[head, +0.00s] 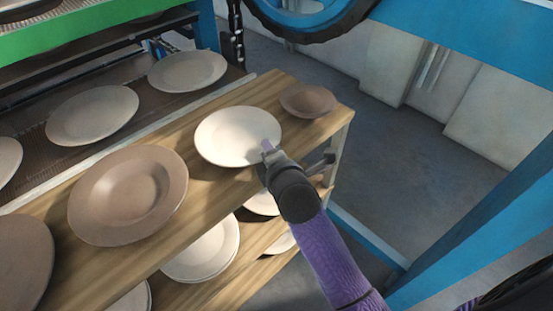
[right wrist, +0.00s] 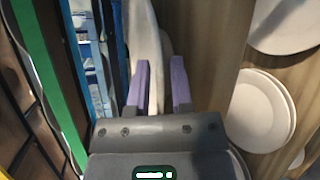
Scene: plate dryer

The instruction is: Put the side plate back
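A pale, round plate (head: 228,135) is over the wooden shelf in the head view, with a shadow along its lower edge. I cannot tell whether it touches the wood. My right gripper (head: 268,150) is at its right rim. In the right wrist view the two purple fingers (right wrist: 160,88) stand close together on either side of the plate's rim (right wrist: 148,35), which fills the narrow gap. The gripper looks shut on this plate. My left gripper is not in view.
On the wooden shelf (head: 100,262) are a small brown bowl (head: 308,101) and a large brown plate (head: 128,195). Several pale plates lie on the dark conveyor (head: 110,79) behind. Stacked plates (head: 203,252) sit on a lower shelf. Open floor (head: 400,150) lies to the right.

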